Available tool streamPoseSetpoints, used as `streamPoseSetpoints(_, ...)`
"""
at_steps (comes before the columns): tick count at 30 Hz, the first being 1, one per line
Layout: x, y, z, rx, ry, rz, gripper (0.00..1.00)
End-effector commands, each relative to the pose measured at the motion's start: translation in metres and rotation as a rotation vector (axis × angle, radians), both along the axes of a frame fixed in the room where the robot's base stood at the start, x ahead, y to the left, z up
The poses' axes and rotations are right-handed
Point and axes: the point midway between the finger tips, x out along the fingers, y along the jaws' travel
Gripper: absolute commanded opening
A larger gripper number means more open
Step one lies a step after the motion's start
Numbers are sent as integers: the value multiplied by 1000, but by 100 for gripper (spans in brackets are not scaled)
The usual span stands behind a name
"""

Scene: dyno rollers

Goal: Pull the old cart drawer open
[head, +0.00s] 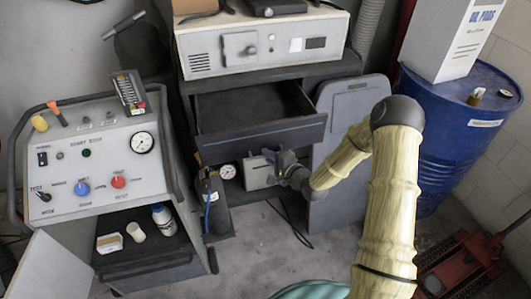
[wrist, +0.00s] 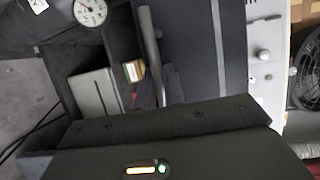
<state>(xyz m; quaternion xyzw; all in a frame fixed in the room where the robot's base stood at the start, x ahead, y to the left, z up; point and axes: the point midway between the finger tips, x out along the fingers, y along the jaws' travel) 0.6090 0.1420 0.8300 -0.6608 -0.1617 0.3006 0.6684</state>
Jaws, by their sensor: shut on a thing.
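The old cart's dark drawer (head: 262,138) is pulled out under the white instrument in the head view, and its empty inside (head: 240,108) shows. My gripper (head: 270,158) is low at the drawer's front, its fingertips partly hidden by my own wrist. In the wrist view a dark bar handle (wrist: 149,40) runs beside the drawer face (wrist: 205,45). My gripper (wrist: 158,90) is shut on this handle near its lower end in the picture.
A control console (head: 95,165) stands at left, with a dark bottle (head: 212,202) near the cart. A grey panel (head: 345,120) leans at the cart's right. A blue drum (head: 450,125) and red jack (head: 460,262) are at right.

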Motion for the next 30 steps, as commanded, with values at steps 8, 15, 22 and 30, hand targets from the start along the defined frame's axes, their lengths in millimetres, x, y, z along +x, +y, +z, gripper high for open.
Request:
streamPoseSetpoints(8, -1, 0, -1, 0, 2, 4, 0)
streamPoseSetpoints(15, -1, 0, 0, 1, 2, 2, 32)
streamPoseSetpoints(22, -2, -2, 0, 1, 1, 1, 32)
streamPoseSetpoints(30, -29, -22, 6, 1, 3, 3, 32)
